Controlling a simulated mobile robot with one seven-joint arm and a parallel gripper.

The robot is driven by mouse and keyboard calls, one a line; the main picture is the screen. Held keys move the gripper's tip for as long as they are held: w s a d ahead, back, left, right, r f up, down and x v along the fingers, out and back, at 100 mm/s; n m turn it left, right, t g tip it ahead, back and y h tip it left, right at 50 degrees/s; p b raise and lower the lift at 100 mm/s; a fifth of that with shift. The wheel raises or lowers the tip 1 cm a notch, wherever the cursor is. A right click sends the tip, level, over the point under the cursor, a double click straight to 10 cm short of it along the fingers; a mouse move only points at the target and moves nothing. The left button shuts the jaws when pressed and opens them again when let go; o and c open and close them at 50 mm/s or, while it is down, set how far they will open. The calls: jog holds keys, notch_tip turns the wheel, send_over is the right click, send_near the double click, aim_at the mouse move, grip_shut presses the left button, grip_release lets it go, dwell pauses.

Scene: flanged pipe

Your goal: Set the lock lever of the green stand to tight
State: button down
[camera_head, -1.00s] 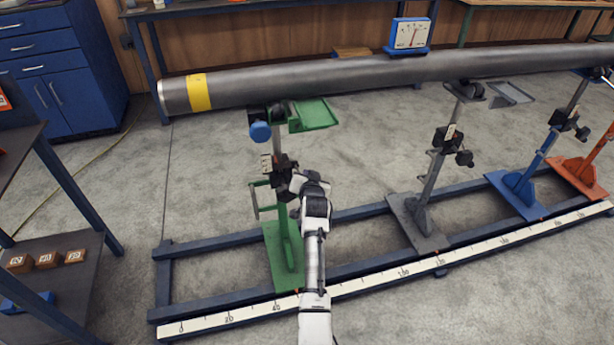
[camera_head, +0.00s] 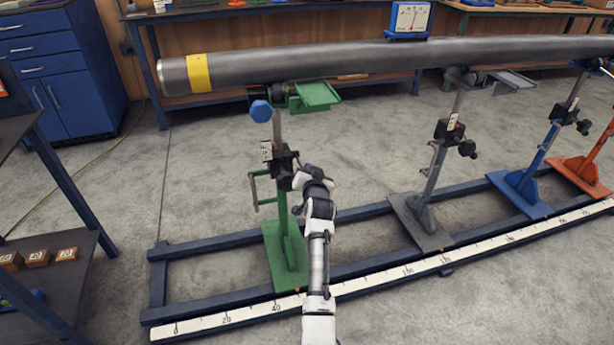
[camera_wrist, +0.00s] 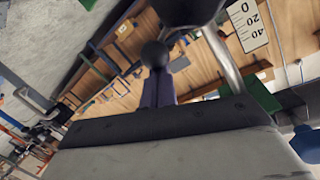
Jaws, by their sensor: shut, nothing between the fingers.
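The green stand (camera_head: 285,250) stands on the blue floor rails, left of centre in the head view. Its black clamp block (camera_head: 283,166) sits partway up the post, with a small number plate beside it. My gripper (camera_head: 297,177) is right beside the clamp's right side and hides part of it. In the wrist view the shut, dark fingers (camera_wrist: 158,92) point at a black ball knob (camera_wrist: 155,53), which overlaps their tips. This knob looks like the lock lever's end. I cannot tell whether they touch, or how the lever is set.
A long steel pipe (camera_head: 350,64) runs above the stands. The green stand's crank (camera_head: 256,190) sticks out left of its post, and a blue knob (camera_head: 261,111) is near its top. Grey (camera_head: 420,220), blue (camera_head: 522,190) and orange (camera_head: 580,170) stands are to the right.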

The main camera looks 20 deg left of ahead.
notch_tip(320, 180, down, 10)
jog(key=t+y+b, duration=0.1)
jog(key=t+b, duration=0.2)
jog(key=b, duration=1.4)
jog(key=shift+w+a+r, duration=0.15)
jog(key=shift+w+r, duration=0.05)
jog(key=shift+a+f+y, duration=0.15)
jog(key=shift+f+y, duration=0.15)
jog(key=shift+y, duration=0.1)
jog(key=shift+r, duration=0.1)
notch_tip(320, 180, up, 21)
jog(key=p, duration=0.4)
jog(key=shift+d+m+p, duration=0.25)
jog(key=shift+m+p, duration=0.05)
